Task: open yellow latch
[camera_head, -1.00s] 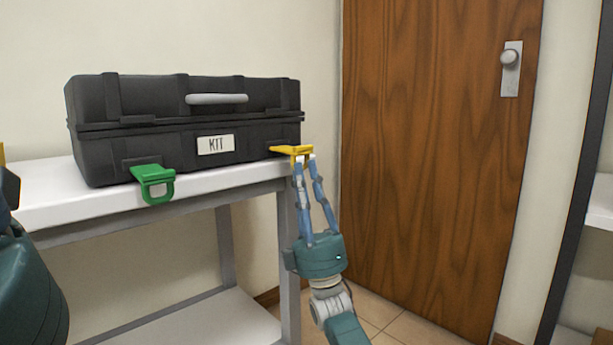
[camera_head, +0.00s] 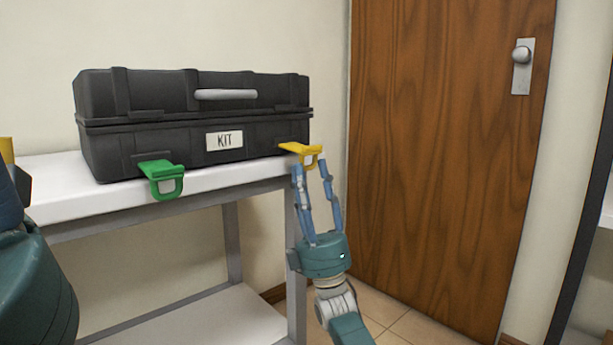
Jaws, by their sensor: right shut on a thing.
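The black kit case (camera_head: 180,135) sits shut on the white table. Its yellow latch (camera_head: 300,149) is at the right of its front and sticks outward, with a loop at its outer end. My right gripper (camera_head: 311,168) reaches up from below, with its blue fingertips at the latch's outer end. It is shut on the yellow latch, and the exact contact is small and hard to see. The green latch (camera_head: 160,173) at the left of the front also sticks outward over the table edge.
The white table top (camera_head: 50,190) has its front edge just below the latches, above a lower shelf (camera_head: 205,325). A table leg stands close to my right gripper. A wooden door (camera_head: 440,150) is to the right. A yellow thing (camera_head: 6,150) is cut off at the left edge.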

